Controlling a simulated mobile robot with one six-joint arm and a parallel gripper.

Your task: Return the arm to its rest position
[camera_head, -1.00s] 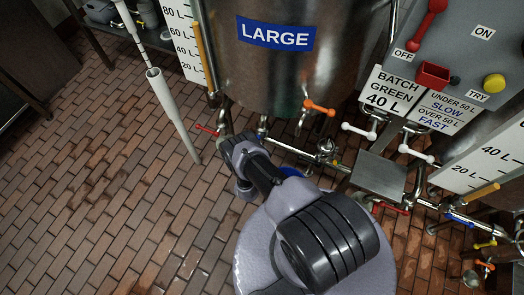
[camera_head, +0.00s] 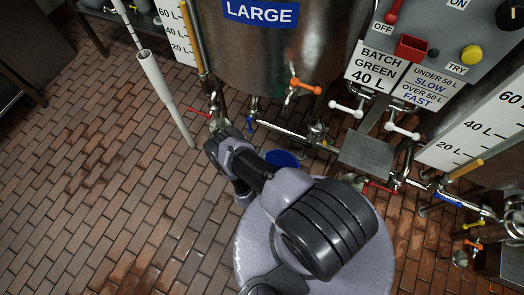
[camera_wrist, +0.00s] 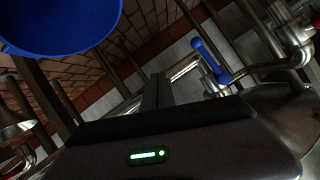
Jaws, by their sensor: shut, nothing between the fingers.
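My arm reaches up and left from my round base in the head view, bent at its joints, with its far end near the pipework under the large tank. My gripper's fingers cannot be made out there. In the wrist view my gripper (camera_wrist: 157,92) shows as two dark fingers side by side, shut with nothing between them. The gripper housing with a green light fills the bottom of that view. A blue valve handle (camera_wrist: 210,60) shows beyond the fingers to the right, apart from them as far as I can tell.
The large tank (camera_head: 285,55) stands ahead, with an orange-handled valve (camera_head: 305,86) and low pipes. A blue bucket (camera_head: 282,158) is partly hidden behind my arm. A control panel (camera_head: 450,40) is at the right. A white pole (camera_head: 165,95) stands at left. Brick floor (camera_head: 90,200) is open at lower left.

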